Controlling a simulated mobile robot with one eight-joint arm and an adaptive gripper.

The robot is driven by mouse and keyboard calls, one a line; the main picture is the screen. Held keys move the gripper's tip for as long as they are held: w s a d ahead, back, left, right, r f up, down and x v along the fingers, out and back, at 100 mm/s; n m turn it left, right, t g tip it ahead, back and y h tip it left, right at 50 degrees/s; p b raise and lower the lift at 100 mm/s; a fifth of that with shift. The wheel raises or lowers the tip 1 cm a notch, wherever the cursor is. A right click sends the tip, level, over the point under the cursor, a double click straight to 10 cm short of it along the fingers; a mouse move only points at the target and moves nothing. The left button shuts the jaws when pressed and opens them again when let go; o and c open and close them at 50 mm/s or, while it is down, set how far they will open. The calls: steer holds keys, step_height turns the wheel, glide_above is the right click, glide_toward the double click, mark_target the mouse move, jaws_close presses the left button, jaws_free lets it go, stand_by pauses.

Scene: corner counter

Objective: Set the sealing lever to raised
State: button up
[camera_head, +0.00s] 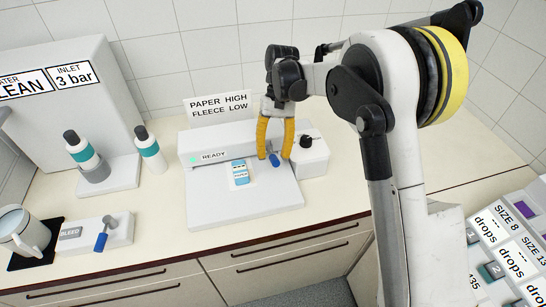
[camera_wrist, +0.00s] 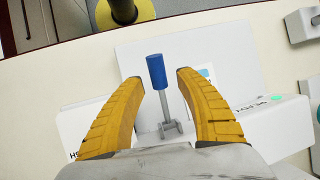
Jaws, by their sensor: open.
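The sealing machine (camera_head: 245,204) is a white unit on the counter, with a "READY" label and a green light on its front bar. Its sealing lever (camera_head: 274,159) has a blue handle and sits at the right end of the bar. In the wrist view the lever (camera_wrist: 157,72) shows a blue grip on a grey stem rising from a small grey bracket. My gripper (camera_head: 275,157) is open, with yellow fingers pointing down. Its fingers (camera_wrist: 158,80) stand on either side of the lever, with a visible gap to each. Whether the lever is raised or lowered is hard to tell.
A sign (camera_head: 219,106) reading "PAPER HIGH FLEECE LOW" stands behind the machine. A black knob (camera_head: 306,141) is close right of my gripper. A small packet (camera_head: 240,174) lies on the machine. Bottles (camera_head: 149,150) and another blue-handled lever (camera_head: 101,241) are at left.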

steer(key=v, duration=1)
steer(key=shift+r, duration=0.3)
steer(key=shift+w, duration=0.1)
steer(key=s+d+r+m+t+b, duration=0.2)
steer(key=s+d+r+t, duration=0.4)
steer(key=s+d, duration=0.45)
steer(key=s+d+f+t, duration=0.3)
steer(key=s+d, duration=0.1)
steer(key=s, duration=0.2)
steer(key=s+d+f+t, duration=0.3)
steer(key=s+d, duration=0.2)
steer(key=s, duration=0.2)
steer(key=shift+d+f+m+t+h+b, duration=0.2)
steer(key=shift+m+t+h+b, duration=0.1)
steer(key=shift+t+h+b, duration=0.15)
